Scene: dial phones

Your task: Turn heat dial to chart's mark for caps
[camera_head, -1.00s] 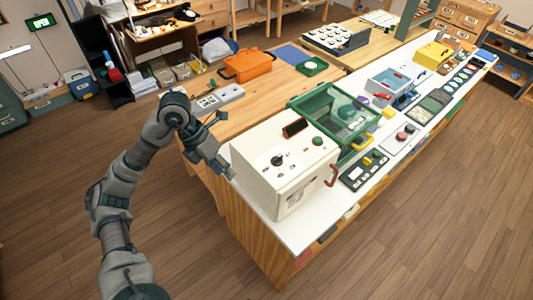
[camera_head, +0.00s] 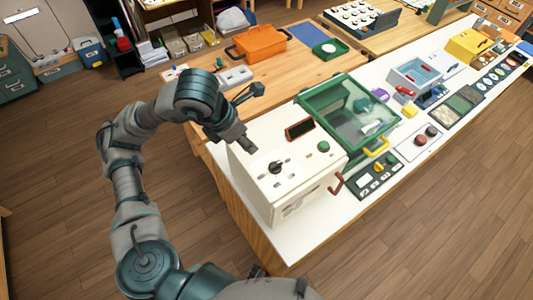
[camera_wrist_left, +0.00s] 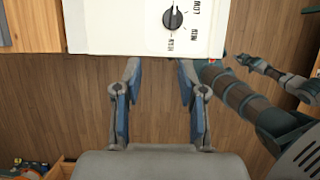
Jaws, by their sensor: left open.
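The heat dial is a black knob (camera_head: 275,167) on the top face of a white box-shaped machine (camera_head: 262,205). The left wrist view shows the dial (camera_wrist_left: 172,18) with LOW, MED and HIGH printed around it; its exact setting is hard to read. My left gripper (camera_head: 254,118) is open and empty, above the machine's back left edge, apart from the dial. In the left wrist view my gripper's two fingers (camera_wrist_left: 160,68) are spread just short of the machine's edge. I cannot make out a chart with a mark for caps.
A green-framed clear-lidded box (camera_head: 345,110) stands right beside the machine. A red handle (camera_head: 337,184) sticks out at the machine's front right. Floor in front is clear.

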